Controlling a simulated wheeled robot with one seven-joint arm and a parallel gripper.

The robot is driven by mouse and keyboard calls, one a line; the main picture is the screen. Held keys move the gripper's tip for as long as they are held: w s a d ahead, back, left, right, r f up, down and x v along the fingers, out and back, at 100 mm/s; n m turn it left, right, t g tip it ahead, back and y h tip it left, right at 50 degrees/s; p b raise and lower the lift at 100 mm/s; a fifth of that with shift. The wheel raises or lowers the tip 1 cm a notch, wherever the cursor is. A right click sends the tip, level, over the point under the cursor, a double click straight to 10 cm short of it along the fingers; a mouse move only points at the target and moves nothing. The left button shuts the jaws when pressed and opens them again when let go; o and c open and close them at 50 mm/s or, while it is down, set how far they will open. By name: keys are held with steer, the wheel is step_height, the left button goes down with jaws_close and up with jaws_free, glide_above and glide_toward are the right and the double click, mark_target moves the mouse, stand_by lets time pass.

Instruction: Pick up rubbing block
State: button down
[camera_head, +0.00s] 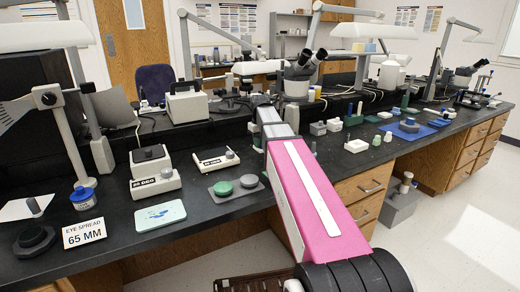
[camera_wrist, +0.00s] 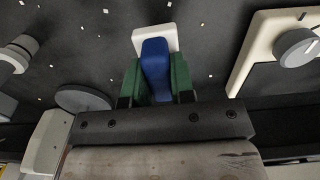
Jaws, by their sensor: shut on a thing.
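In the wrist view, my gripper (camera_wrist: 155,72) is shut on a blue block (camera_wrist: 155,58), which I take to be the rubbing block. Green finger pads press on its left and right sides. A white piece (camera_wrist: 153,33) shows just beyond the far end of the blue block; I cannot tell whether it is joined to it or lies under it. The dark, speckled bench top shows around the block. In the head view, my pink arm reaches over the bench, and my gripper and the held block cannot be made out.
In the wrist view, a white device with a grey knob (camera_wrist: 296,48) is close on the right, and a grey disc (camera_wrist: 83,98) is on the left. In the head view, microscopes (camera_head: 297,75) stand behind my arm. Small blocks and pads crowd the black bench (camera_head: 240,222).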

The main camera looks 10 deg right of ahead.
steer(key=s+d+r, duration=0.1)
steer(key=s+r, duration=0.6)
steer(key=s, duration=0.4)
steer(key=shift+s+d+r, duration=0.25)
steer(key=shift+s+d, duration=0.05)
steer(key=c, duration=1.6)
jaws_free()
steer(key=shift+c, duration=1)
steer(key=shift+f, duration=0.1)
